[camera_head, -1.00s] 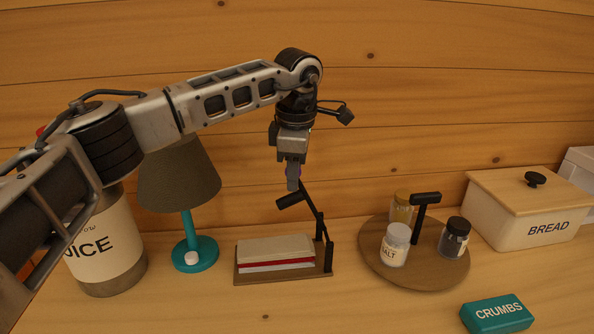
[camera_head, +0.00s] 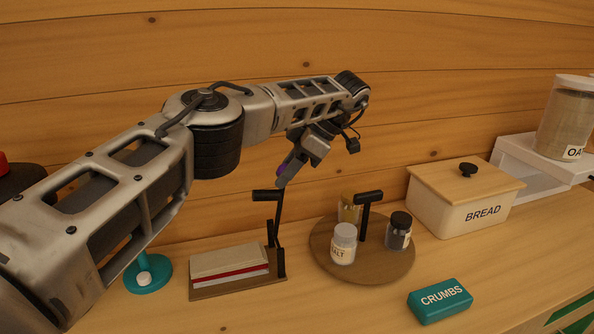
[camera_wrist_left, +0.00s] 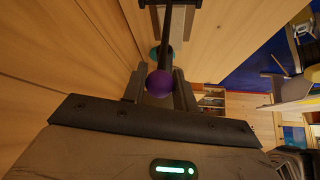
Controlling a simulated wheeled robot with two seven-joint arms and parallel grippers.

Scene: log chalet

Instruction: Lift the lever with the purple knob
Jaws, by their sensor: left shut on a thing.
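The napkin holder (camera_head: 238,289) stands on the counter with a stack of napkins (camera_head: 230,262) on its base. Its black lever (camera_head: 278,214) stands steeply up, and its crossbar (camera_head: 267,196) is held well above the napkins. My left gripper (camera_head: 283,180) is at the top of the lever. In the left wrist view the purple knob (camera_wrist_left: 159,84) sits between the fingers of my left gripper (camera_wrist_left: 160,76), which is shut on it. The black rod (camera_wrist_left: 166,40) runs away from the knob. In the head view the knob is mostly hidden by the gripper.
To the right, a round wooden tray (camera_head: 372,272) carries a salt jar (camera_head: 343,245), a dark-lidded jar (camera_head: 398,232) and a black handle (camera_head: 365,215). A teal lamp base (camera_head: 148,276) is left, partly behind my arm.

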